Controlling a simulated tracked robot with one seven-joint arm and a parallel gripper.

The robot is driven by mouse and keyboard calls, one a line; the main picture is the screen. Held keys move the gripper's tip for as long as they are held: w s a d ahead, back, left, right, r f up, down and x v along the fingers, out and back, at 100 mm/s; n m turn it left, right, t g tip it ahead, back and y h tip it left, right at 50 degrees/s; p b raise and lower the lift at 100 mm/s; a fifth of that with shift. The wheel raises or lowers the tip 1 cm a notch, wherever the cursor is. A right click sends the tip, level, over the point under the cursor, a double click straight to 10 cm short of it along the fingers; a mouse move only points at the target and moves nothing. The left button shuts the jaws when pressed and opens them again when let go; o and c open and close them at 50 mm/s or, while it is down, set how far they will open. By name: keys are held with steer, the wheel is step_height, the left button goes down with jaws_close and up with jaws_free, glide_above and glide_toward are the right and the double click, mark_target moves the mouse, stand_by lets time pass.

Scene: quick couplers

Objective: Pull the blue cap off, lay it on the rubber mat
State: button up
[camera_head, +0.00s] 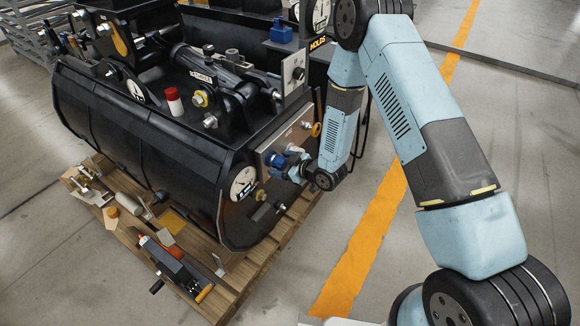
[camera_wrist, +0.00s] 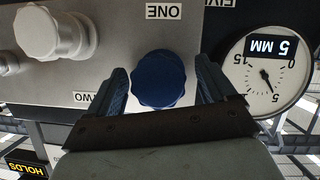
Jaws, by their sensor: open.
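The blue cap (camera_wrist: 160,79) is a round ribbed knob on a grey metal panel, beside the labels ONE and TWO, which appear upside down in the wrist view. In the head view the cap (camera_head: 274,158) sits on the end panel of the black drum-shaped attachment. My gripper (camera_wrist: 160,66) is open, with one blue-grey finger on each side of the cap and a visible gap to each. It also shows at the panel in the head view (camera_head: 291,163), where its fingers are small and partly hidden. I cannot make out the rubber mat for certain.
A silver coupling (camera_wrist: 52,32) protrudes from the panel beside the cap. A round 5 MM gauge (camera_wrist: 265,75) is on the other side. The attachment (camera_head: 140,130) rests on a wooden pallet (camera_head: 235,285) holding loose tools. Open floor with an orange stripe (camera_head: 375,225) lies right.

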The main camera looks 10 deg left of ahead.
steer(key=shift+w+a+f, duration=0.15)
steer(key=shift+a, duration=0.15)
steer(key=c, duration=1.2)
steer(key=shift+d, duration=0.15)
steer(key=shift+s+d, duration=0.25)
steer(key=shift+d, duration=0.35)
steer(key=shift+s+d, duration=0.3)
steer(key=shift+d, duration=0.3)
steer(key=shift+s+d, duration=0.25)
steer(key=shift+d, duration=0.35)
steer(key=shift+d, duration=0.15)
steer(key=d, duration=0.1)
steer(key=s+d, duration=0.1)
steer(key=d, duration=0.1)
steer(key=shift+s+d, duration=0.25)
